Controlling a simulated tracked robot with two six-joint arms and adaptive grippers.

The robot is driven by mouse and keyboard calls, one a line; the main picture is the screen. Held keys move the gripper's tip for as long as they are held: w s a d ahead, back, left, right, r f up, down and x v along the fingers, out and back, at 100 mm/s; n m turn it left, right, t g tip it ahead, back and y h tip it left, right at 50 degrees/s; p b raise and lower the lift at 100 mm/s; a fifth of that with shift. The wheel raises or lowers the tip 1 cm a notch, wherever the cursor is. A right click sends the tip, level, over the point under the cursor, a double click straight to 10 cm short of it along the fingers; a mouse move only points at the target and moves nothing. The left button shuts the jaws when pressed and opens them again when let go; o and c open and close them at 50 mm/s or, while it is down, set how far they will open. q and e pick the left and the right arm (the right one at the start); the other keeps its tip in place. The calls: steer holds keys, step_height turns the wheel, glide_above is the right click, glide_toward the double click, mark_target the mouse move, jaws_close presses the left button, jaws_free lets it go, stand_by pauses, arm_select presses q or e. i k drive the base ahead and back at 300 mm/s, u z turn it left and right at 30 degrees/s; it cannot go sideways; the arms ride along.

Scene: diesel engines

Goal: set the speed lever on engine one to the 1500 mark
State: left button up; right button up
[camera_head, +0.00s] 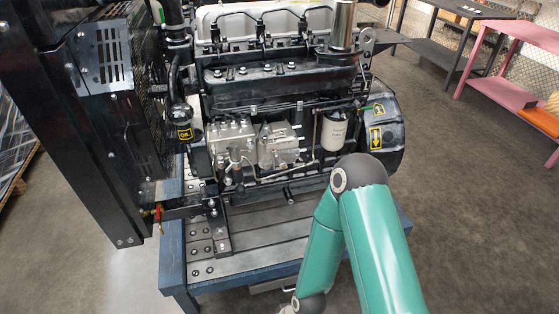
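A black diesel engine (285,90) stands on a blue-edged stand (250,264) in front of me. A silver-grey injection pump (275,146) is on its near side, left of the middle. I cannot make out the speed lever or a 1500 mark among the small parts around the pump. No label here shows that this is engine one. Neither of my grippers is in view. My green right arm comes in at the lower right, and its bent joint is in front of the stand and the engine's lower right.
A white filter (334,130) hangs right of the pump. A black radiator unit (112,110) fills the left. Black (445,50) and pink-red (520,75) tables stand at the back right. A red-handled valve (158,212) juts out at lower left. The right floor is clear.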

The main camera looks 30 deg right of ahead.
mark_target(282, 164)
steer(key=z, duration=0.35)
steer(key=i, duration=0.2)
steer(key=z, duration=2.55)
steer(key=k, duration=1.65)
steer(key=u, duration=1.25)
steer(key=i, duration=1)
steer(key=u, duration=0.05)
